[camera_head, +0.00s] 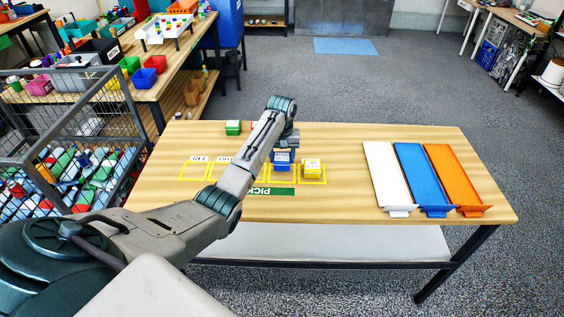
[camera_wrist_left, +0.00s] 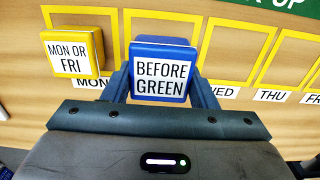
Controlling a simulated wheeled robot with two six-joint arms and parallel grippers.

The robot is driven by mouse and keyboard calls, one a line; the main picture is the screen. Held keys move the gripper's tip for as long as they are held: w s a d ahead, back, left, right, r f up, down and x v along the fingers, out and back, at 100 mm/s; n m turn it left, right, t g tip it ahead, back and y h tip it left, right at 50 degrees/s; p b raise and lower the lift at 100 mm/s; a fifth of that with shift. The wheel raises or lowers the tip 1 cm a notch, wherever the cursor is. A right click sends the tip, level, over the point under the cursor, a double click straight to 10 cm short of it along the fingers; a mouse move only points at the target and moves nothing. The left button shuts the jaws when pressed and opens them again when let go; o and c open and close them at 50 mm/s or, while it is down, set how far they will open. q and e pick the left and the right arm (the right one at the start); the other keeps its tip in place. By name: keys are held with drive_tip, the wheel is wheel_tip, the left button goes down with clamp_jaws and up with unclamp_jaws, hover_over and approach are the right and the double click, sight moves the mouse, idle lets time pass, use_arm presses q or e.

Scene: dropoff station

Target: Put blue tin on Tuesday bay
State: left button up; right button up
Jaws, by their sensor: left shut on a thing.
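The blue tin (camera_head: 282,156), labelled "BEFORE GREEN", is between the fingers of my left gripper (camera_head: 287,146). In the left wrist view my left gripper (camera_wrist_left: 162,92) is shut on the blue tin (camera_wrist_left: 161,72) from both sides. The tin is over the second yellow-outlined bay (camera_wrist_left: 163,13), between the bays marked MON and WED. The tin and gripper hide that bay's label. The tin looks larger than the yellow tin beside it; I cannot tell whether it touches the table. My right gripper is not in view.
A yellow tin (camera_head: 312,168), labelled "MON OR FRI", stands in the adjacent MON bay, close to the blue tin. A green tin (camera_head: 233,127) stands at the table's far edge. White (camera_head: 386,175), blue (camera_head: 420,175) and orange (camera_head: 454,175) trays lie to the right. A wire cage (camera_head: 75,130) stands left.

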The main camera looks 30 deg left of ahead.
sight(282, 163)
use_arm(q)
drive_tip(key=shift+w+a, duration=0.1)
drive_tip(key=shift+w, duration=0.1)
drive_tip(key=shift+f, duration=0.3)
wheel_tip(282, 163, down, 2)
drive_tip(key=shift+s+p, duration=0.1)
drive_tip(key=shift+p, duration=0.65)
drive_tip(key=shift+f, duration=0.45)
drive_tip(key=shift+f, duration=0.15)
drive_tip(key=o, duration=1)
drive_tip(key=shift+o, duration=0.2)
